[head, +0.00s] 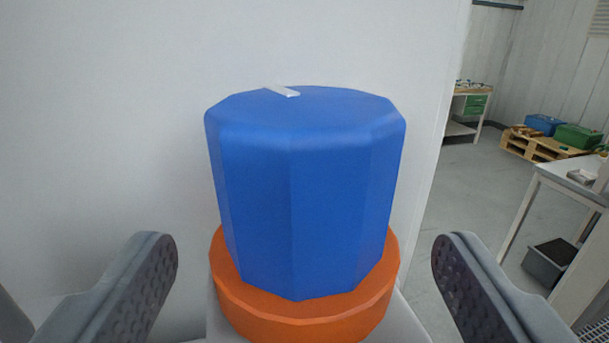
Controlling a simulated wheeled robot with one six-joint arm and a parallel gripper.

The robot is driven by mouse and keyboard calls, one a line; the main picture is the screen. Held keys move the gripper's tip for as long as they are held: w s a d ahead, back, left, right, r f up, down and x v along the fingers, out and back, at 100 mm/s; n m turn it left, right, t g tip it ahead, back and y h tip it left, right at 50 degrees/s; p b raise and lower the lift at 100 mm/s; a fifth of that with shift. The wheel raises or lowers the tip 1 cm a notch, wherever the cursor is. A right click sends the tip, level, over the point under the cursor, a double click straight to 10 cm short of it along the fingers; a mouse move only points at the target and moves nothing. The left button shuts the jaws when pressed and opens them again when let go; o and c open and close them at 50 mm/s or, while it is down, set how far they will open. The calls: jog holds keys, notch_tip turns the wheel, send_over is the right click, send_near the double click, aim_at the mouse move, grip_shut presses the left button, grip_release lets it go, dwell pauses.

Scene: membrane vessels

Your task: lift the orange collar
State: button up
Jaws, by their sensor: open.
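The orange collar (305,318) is a faceted ring around the foot of a blue faceted knob (306,195). The knob has a small white mark (283,91) on its top. Both sit upright on a light grey part, of which only a little shows below the collar. My gripper (305,255) is open, with one grey finger on the left and one on the right of the collar. Both fingers look apart from the collar and the knob, and nothing is between them but these two. The collar's back side is hidden by the knob.
A pale wall or panel (100,120) stands close behind the knob. To the right is open grey floor (470,190) with a white table (570,182), a dark grey bin (553,262), a pallet (540,147) with blue and green boxes, and a far workbench (468,105).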

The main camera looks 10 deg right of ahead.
aim_at(305, 262)
jog(key=shift+x, duration=1.4)
jog(key=c, duration=1.4)
jog(key=shift+r, duration=0.75)
jog(key=o, duration=1.4)
jog(key=shift+s, duration=0.1)
jog(key=v, duration=1.7)
